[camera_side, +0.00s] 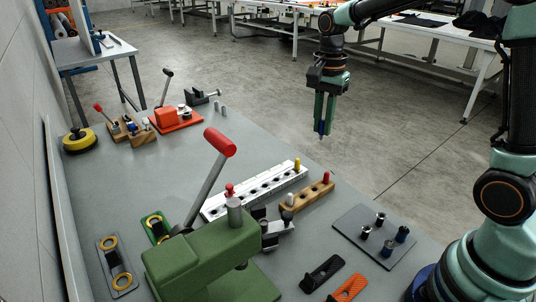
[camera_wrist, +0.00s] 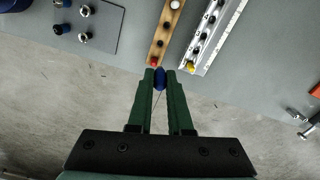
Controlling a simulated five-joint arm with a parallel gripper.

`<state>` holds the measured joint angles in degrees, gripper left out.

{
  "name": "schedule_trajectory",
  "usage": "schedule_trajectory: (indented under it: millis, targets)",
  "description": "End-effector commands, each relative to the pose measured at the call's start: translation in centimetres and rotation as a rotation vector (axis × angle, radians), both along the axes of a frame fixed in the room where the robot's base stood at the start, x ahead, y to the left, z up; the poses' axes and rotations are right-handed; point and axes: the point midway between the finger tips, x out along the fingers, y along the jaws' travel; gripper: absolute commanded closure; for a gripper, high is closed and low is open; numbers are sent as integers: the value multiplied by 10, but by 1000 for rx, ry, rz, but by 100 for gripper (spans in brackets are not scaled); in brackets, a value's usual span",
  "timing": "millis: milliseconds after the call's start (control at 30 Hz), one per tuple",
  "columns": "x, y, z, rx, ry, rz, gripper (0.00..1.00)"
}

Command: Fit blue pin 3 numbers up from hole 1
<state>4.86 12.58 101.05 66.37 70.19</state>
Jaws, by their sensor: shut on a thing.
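My gripper (camera_side: 325,128) is shut on a blue pin (camera_side: 322,127), held upright in the air beyond the table's edge. In the wrist view the blue pin (camera_wrist: 160,80) sits between the fingertips (camera_wrist: 160,74).
A wooden block (camera_side: 305,195) with white and red pins lies beside the rail. A grey plate (camera_side: 348,224) holds several fittings. A green press (camera_side: 205,255) with a red-knobbed lever rises at the front. Clamps and a yellow disc (camera_side: 79,140) stand farther back. Mid-table is fairly clear.

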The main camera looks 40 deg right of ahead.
Motion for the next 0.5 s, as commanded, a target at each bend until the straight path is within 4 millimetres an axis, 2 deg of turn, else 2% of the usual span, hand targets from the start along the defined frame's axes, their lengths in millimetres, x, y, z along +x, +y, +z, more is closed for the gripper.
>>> schedule_trajectory:
  millis: [100, 267, 367, 500]
  targets:
    - [1, 0, 16, 0, -3, 0, 100]
    - [6, 4, 20, 0, 1, 1, 100]
    - [19, 13, 10, 0, 4, 4, 100]
    - [44, 33, -16, 0, 7, 5, 100]
